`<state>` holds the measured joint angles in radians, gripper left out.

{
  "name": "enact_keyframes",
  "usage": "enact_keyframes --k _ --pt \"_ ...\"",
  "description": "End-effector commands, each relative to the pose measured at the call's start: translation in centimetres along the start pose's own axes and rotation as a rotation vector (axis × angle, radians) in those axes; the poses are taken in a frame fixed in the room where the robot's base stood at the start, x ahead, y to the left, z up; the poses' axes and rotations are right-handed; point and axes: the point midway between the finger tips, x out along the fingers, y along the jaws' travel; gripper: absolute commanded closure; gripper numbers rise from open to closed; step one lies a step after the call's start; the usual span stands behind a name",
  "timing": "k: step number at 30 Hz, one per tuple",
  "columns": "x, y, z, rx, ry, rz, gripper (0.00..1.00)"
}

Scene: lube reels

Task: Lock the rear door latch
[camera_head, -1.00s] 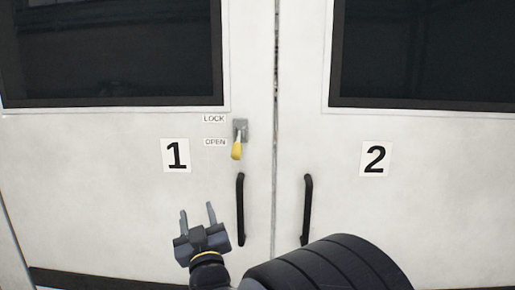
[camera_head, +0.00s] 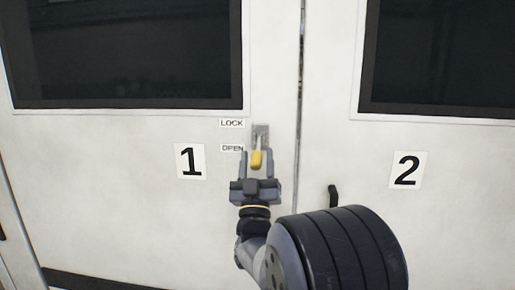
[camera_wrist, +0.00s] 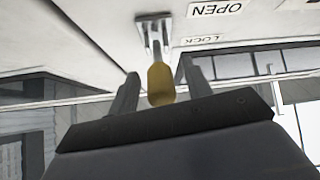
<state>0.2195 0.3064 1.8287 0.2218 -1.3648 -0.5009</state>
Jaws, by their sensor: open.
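The latch has a yellow-tipped handle (camera_head: 257,159) hanging down from a grey metal plate (camera_head: 261,134) on door 1, with its tip beside the OPEN label (camera_head: 232,148) and below the LOCK label (camera_head: 232,123). My gripper (camera_head: 257,162) is open, its fingers pointing up at the handle. In the wrist view the yellow handle (camera_wrist: 161,84) lies between the two spread fingers (camera_wrist: 159,80), with a gap on each side. I cannot tell exactly how deep the handle is between them.
Door 1 (camera_head: 110,140) and door 2 (camera_head: 455,200) meet at a vertical seam right of the latch. Door 2's black pull handle (camera_head: 333,196) is partly hidden by my arm; door 1's is hidden. Dark windows (camera_head: 130,50) are above.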

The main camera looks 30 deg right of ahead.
Motion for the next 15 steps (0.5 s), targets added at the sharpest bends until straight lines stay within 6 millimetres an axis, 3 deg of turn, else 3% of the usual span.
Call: enact_keyframes --k 6,15 --pt "2.1 0.0 0.0 0.000 0.000 0.000 0.53" --pt "2.4 0.0 0.0 0.000 -0.001 0.000 0.53"
